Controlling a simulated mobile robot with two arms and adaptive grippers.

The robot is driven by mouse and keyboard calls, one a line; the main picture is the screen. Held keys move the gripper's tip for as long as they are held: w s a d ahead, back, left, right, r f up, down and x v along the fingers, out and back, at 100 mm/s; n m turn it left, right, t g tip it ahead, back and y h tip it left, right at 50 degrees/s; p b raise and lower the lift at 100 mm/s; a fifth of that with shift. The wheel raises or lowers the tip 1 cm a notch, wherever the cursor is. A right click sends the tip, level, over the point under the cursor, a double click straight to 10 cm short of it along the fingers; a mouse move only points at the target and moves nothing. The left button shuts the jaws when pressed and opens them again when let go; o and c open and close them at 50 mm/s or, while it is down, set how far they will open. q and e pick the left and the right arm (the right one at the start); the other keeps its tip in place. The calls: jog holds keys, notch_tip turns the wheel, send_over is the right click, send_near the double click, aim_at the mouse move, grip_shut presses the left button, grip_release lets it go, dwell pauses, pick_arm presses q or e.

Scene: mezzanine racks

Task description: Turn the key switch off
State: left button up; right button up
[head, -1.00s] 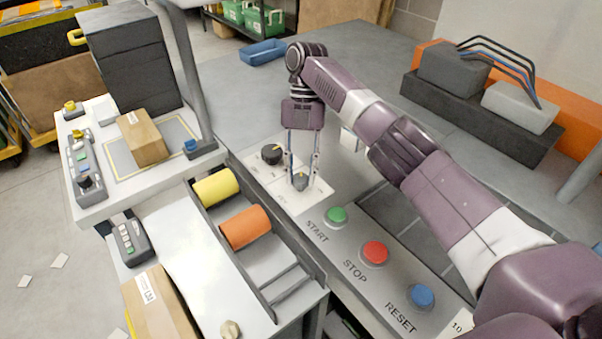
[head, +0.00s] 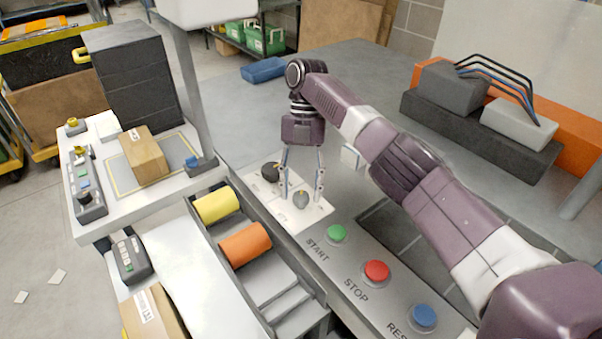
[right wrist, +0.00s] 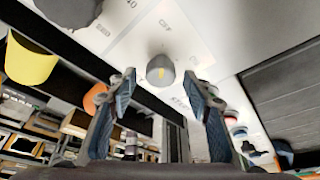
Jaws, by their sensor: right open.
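The key switch is a small grey knob with a yellow mark (right wrist: 160,70) on a white plate (right wrist: 195,30). In the head view the grey knob (head: 301,199) stands on the white plate beside a larger black knob (head: 271,171). My right gripper (head: 302,196) points down over the plate, its open fingers on either side of the grey knob. In the right wrist view the knob lies ahead of and between the fingertips (right wrist: 165,85), with gaps on both sides. I cannot tell whether a finger touches it. My left gripper is not in view.
Green START (head: 337,233), red STOP (head: 376,271) and blue RESET (head: 423,317) buttons line the panel to the right of the plate. Yellow (head: 216,203) and orange (head: 245,243) rollers lie to the left. A grey post (head: 188,90) rises at the left.

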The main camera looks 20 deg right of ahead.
aim_at(301, 193)
notch_tip(301, 193, up, 10)
jog(key=shift+f, duration=0.2)
dwell(0.3)
